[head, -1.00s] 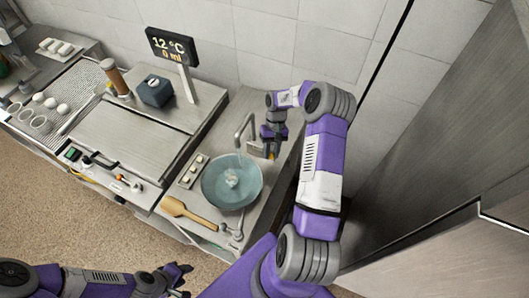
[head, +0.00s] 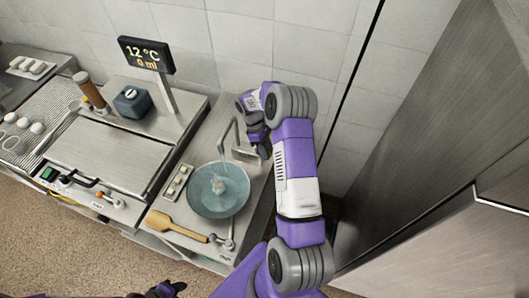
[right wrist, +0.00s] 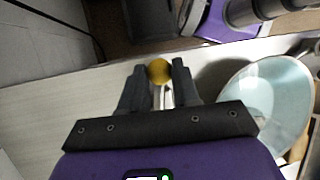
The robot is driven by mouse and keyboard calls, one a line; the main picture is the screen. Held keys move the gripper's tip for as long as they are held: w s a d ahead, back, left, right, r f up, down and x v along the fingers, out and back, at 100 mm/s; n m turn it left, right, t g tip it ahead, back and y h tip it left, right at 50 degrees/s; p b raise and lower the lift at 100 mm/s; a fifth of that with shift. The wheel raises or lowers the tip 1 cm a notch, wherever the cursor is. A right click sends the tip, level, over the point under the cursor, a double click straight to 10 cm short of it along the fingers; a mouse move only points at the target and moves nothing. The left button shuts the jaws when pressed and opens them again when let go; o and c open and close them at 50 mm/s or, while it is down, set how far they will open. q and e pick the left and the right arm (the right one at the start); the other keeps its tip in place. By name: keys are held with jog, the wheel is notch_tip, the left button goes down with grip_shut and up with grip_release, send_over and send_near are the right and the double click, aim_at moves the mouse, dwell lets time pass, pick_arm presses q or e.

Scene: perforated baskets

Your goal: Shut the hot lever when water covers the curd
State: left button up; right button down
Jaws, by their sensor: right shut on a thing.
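A pale blue-green bowl (head: 203,201) stands under the bent tap (head: 236,126), with a small whitish lump of curd (head: 218,186) in its middle. A thin pale stream seems to fall from the tap onto it. Whether water covers the curd is too small to tell. My right gripper (right wrist: 158,75) is shut on the round yellow knob (right wrist: 159,70) of a lever, right of the tap. In the head view my right gripper (head: 263,150) hides the knob. The bowl also shows in the right wrist view (right wrist: 266,98). My left gripper (head: 166,289) is partly cut off at the bottom edge.
The display (head: 146,55) reads 12 °C and 0 ml. A wooden paddle (head: 172,226) lies left of the bowl, near a small metal plate with knobs (head: 178,182). A small fitting (head: 226,242) stands at the counter's front edge. A tall metal panel (head: 430,120) rises on the right.

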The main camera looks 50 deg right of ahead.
jog(key=shift+w+d+r+n+h, duration=0.15)
jog(key=shift+d+n+h, duration=0.35)
jog(key=shift+n, duration=0.6)
jog(key=shift+d, duration=0.1)
jog(key=c, duration=0.8)
grip_release()
jog(key=v, duration=0.7)
jog(key=shift+w+r, duration=0.1)
jog(key=shift+r, duration=0.1)
